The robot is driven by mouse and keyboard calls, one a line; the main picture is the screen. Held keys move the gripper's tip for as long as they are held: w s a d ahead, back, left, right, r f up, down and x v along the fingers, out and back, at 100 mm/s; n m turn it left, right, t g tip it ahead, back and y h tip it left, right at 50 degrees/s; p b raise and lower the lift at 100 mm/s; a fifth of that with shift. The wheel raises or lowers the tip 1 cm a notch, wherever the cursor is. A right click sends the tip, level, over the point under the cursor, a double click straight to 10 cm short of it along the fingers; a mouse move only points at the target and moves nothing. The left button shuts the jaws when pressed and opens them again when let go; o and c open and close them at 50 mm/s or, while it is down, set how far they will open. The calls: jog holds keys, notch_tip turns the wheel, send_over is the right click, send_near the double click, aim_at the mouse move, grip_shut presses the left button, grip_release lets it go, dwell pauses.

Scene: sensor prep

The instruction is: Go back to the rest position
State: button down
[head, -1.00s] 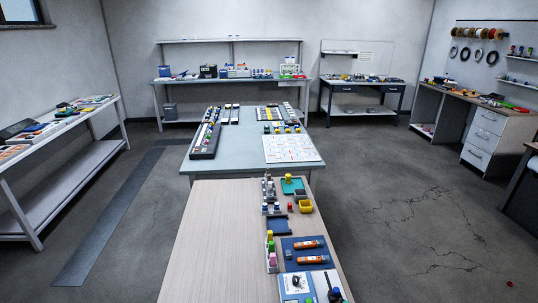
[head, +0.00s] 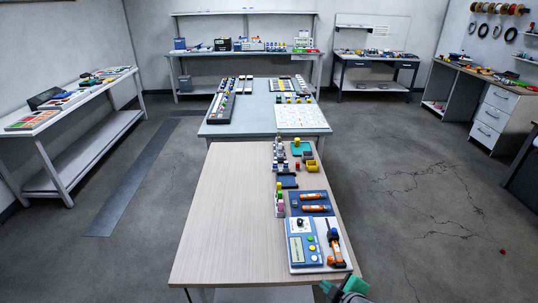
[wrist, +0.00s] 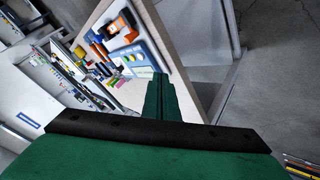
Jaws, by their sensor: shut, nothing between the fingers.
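My gripper (wrist: 160,88) points out over the wooden table in the wrist view, its green fingers together with nothing between them. In the head view, part of my gripper (head: 348,289) shows at the bottom edge, just off the near right corner of the wooden table (head: 220,215). It is apart from the things on the table. The rest of my arm is out of the head view.
A white-and-blue panel with an orange-and-black tool (head: 335,248) lies near the table's right edge. The table's left half is bare.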

jog(key=s+a+f+m+t+h, duration=0.25)
jog(key=s+a+f+m, duration=0.55)
jog(key=s+a+f, duration=0.4)
jog(key=s+a+r+m+t, duration=0.1)
jog(key=s+r, duration=0.4)
jog(key=s, duration=0.6)
jog(key=s+a+r+m+t, duration=0.2)
jog(key=s+r, duration=0.4)
jog(key=s, duration=0.5)
jog(key=shift+a+r+m+t, duration=0.3)
jog(key=shift+a+t, duration=0.15)
jog(key=shift+a, duration=0.65)
